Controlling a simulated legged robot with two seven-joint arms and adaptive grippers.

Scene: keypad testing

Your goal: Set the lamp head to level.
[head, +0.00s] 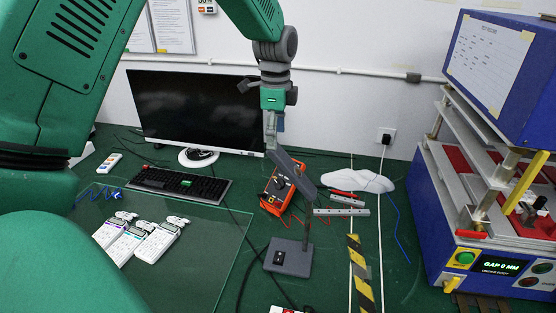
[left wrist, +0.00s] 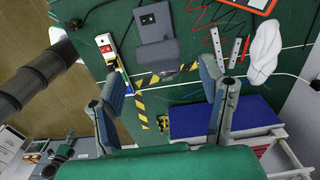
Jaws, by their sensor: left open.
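The dark grey desk lamp stands on the green table in the head view. Its square base (head: 289,258) carries a thin upright stem, and its lamp head (head: 296,176) slopes down to the right. In the left wrist view the lamp head (left wrist: 158,54) lies beyond the fingers, with the base (left wrist: 155,20) behind it. My left gripper (head: 272,132) is at the upper left end of the lamp head in the head view. Its two fingers (left wrist: 165,90) are spread wide in the left wrist view, with nothing held between them. I cannot tell whether a finger touches the head.
An orange multimeter (head: 277,190) lies behind the lamp. A monitor (head: 195,108) and keyboard (head: 180,184) are at the back left. A blue press machine (head: 437,215) stands at the right. White keypads (head: 157,242) lie at the left. Yellow-black tape (head: 360,275) runs right of the lamp.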

